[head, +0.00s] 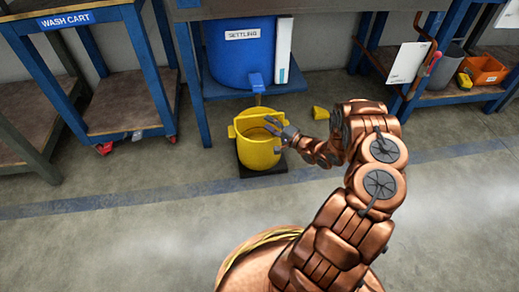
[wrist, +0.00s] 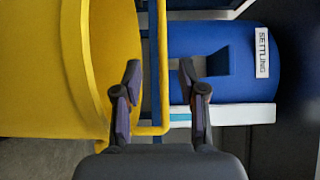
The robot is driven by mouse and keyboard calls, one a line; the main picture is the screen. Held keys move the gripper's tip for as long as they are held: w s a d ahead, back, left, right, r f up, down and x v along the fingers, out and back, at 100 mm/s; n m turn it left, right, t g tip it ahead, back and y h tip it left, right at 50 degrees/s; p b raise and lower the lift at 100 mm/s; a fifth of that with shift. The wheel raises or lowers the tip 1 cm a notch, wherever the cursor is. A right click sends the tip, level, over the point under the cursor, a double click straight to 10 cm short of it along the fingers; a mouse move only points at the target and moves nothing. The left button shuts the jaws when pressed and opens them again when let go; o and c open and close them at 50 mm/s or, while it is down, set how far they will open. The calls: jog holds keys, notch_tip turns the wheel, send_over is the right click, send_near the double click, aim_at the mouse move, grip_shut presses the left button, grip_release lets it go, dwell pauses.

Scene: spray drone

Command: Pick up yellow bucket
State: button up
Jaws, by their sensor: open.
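The yellow bucket (head: 255,153) stands upright on a dark pad on the floor, below the tap of the blue settling tank. In the wrist view the bucket (wrist: 70,70) fills the left side. Its yellow handle bar (wrist: 163,60) runs down the middle. My gripper (head: 279,129) is at the bucket's right rim in the head view. In the wrist view my gripper (wrist: 163,80) is open, and the handle bar shows between its two fingers. I cannot tell whether the bar is deep enough to lie between the fingertips or beyond them.
The blue tank (head: 240,55), labelled SETTLING, sits on a blue shelf (head: 222,88) behind the bucket. Its blue tap (head: 256,82) hangs over the bucket. A small yellow object (head: 320,113) lies on the floor to the right. The wash cart (head: 120,100) stands left. Floor in front is clear.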

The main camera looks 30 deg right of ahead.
jog(key=shift+d+b+x, duration=0.15)
jog(key=shift+b+x, duration=0.5)
jog(key=shift+x, duration=1)
jog(key=shift+d+b+x, duration=0.15)
jog(key=shift+b+x, duration=0.5)
jog(key=shift+x, duration=1)
jog(key=shift+w+r, duration=0.1)
jog(key=shift+r, duration=0.05)
grip_shut()
